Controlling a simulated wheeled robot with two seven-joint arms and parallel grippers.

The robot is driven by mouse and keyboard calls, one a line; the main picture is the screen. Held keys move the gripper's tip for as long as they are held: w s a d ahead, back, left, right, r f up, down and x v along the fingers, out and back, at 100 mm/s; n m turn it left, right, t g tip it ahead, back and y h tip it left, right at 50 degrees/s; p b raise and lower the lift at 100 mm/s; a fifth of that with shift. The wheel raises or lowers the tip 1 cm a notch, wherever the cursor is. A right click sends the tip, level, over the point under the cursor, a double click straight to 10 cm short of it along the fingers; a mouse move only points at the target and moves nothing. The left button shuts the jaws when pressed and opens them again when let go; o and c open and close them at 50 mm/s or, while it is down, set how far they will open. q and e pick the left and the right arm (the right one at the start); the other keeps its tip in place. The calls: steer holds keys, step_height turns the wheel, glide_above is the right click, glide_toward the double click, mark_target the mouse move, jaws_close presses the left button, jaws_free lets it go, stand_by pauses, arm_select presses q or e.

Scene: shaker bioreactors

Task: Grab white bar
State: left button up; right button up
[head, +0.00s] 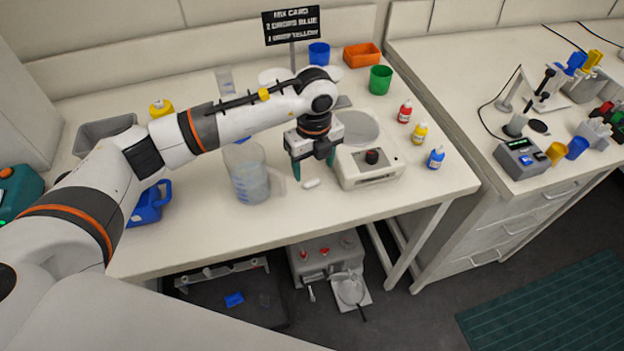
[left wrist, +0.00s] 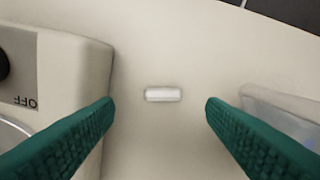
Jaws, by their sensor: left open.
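The white bar (head: 311,183) is a small rounded white piece lying flat on the table, between the clear beaker and the stirrer plate. In the left wrist view the white bar (left wrist: 164,94) lies in the gap between the fingers, lengthwise across it, and touches neither finger. My left gripper (head: 313,166) points down above the table close to the bar, and its green fingers (left wrist: 160,112) are wide apart and empty. My right gripper is not in view.
The stirrer plate (head: 377,172) with a dark knob stands just right of the bar. A clear beaker (head: 250,180) with a handle stands just left. Small red (head: 405,111), yellow (head: 420,133) and blue (head: 436,158) bottles stand further right. The table front is mostly clear.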

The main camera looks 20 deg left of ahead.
mark_target(313, 182)
arm_select(q)
steer(key=f, duration=0.2)
steer(key=f+p, duration=0.1)
steer(key=shift+s+a+f+p, duration=0.1)
steer(key=shift+s+f+p, duration=0.1)
steer(key=shift+f+p, duration=0.15)
steer(key=shift+f, duration=0.55)
steer(key=c, duration=1)
steer(key=shift+c, duration=0.2)
steer(key=shift+r, duration=0.15)
step_height(313, 182, up, 10)
steer(key=b, duration=0.2)
steer(key=shift+b, duration=0.35)
